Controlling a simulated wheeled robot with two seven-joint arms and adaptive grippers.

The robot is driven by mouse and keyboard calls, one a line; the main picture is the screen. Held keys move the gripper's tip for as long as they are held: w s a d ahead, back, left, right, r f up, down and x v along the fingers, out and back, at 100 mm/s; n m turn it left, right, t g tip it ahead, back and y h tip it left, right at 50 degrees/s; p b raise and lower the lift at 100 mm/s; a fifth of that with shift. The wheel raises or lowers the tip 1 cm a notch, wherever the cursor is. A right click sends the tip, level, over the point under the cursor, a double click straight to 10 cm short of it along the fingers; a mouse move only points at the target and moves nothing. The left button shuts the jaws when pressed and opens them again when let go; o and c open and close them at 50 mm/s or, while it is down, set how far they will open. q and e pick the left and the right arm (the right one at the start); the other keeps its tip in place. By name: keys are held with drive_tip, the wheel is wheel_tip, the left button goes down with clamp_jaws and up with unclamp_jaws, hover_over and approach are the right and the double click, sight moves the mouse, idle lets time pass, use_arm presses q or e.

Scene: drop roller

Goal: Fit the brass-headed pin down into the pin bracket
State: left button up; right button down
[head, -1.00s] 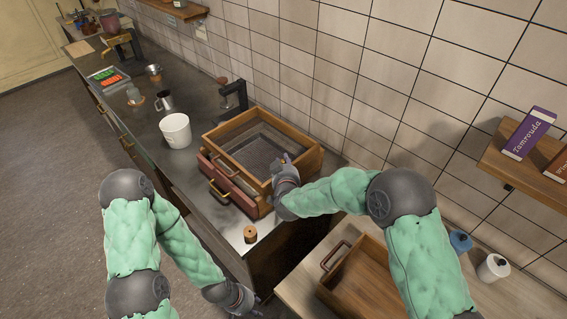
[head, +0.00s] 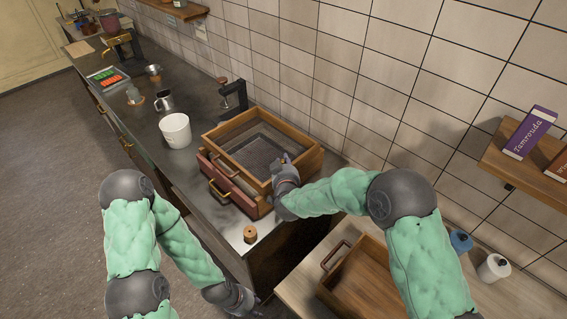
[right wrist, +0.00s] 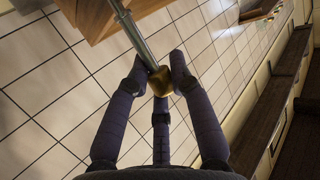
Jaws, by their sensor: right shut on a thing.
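My right gripper (head: 286,164) is over the near right edge of the open wooden drawer on the counter. In the right wrist view its fingers (right wrist: 160,78) are shut on the brass head (right wrist: 160,84) of the pin. The pin's grey metal shaft (right wrist: 132,28) runs from the head to the upper left. In the head view the pin is too small or hidden to make out. I cannot pick out the pin bracket with certainty. My left gripper (head: 243,300) hangs low at the counter's near end, and its finger opening is too small to tell.
The open wooden drawer (head: 312,163) sits on a red one (head: 226,182) with brass handles. A small wooden spool (head: 250,234) stands near the counter's end. Another wooden drawer (head: 372,272) is at lower right.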

drive_tip(key=shift+f+b, duration=1.85)
drive_tip(key=shift+f, duration=0.5)
drive_tip(key=c, duration=1)
unclamp_jaws()
drive_tip(key=v, duration=1.2)
